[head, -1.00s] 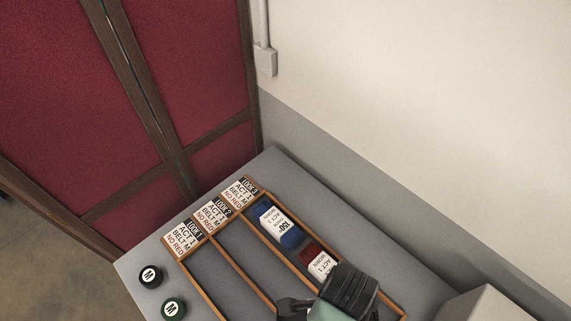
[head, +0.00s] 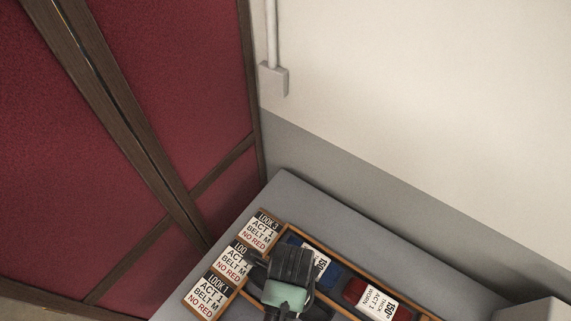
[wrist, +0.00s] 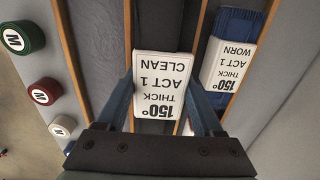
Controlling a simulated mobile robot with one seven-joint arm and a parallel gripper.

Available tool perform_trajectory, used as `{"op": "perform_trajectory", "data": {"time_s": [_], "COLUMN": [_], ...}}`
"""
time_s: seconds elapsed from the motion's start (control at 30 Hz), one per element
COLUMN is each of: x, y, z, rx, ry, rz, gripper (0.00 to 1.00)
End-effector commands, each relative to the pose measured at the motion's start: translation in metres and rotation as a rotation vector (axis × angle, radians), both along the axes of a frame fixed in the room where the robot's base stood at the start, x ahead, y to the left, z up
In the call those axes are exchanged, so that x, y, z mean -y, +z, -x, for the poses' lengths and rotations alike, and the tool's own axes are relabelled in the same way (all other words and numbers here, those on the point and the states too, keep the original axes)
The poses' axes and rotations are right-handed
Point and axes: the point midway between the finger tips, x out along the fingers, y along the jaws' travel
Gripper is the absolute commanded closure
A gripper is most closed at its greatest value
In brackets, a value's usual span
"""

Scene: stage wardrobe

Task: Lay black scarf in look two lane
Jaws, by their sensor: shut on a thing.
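My gripper (wrist: 162,88) is shut on a piece with a white tag reading 150°, thick, act 1, clean (wrist: 162,85), taken as the black scarf. Its cloth is mostly hidden by tag and fingers. In the wrist view it is over the middle lane, between wooden dividers; whether it touches the floor I cannot tell. In the head view my gripper (head: 262,268) is beside the look 2 card (head: 232,264), partly covering it. The look 3 card (head: 260,231) and look 1 card (head: 208,294) stand either side. All three cards read act 1, belt M, no red.
The look 3 lane holds a blue piece (wrist: 238,22) tagged worn and a red piece (head: 354,289), also tagged worn. Several round belts marked M, including a green one (wrist: 22,38) and a red one (wrist: 45,91), lie outside the tray. A wall runs behind the table.

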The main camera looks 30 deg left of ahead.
Motion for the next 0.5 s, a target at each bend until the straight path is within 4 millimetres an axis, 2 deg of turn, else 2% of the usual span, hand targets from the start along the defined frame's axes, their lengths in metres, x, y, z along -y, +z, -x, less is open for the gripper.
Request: {"op": "perform_trajectory", "data": {"time_s": [0.4,0.5], "x": [0.0,0.0], "y": [-0.052,-0.059], "z": [0.0,0.0], "rx": [-0.001,0.001], "ry": [0.002,0.002], "rz": [0.0,-0.001], "gripper": [0.96,0.96]}}
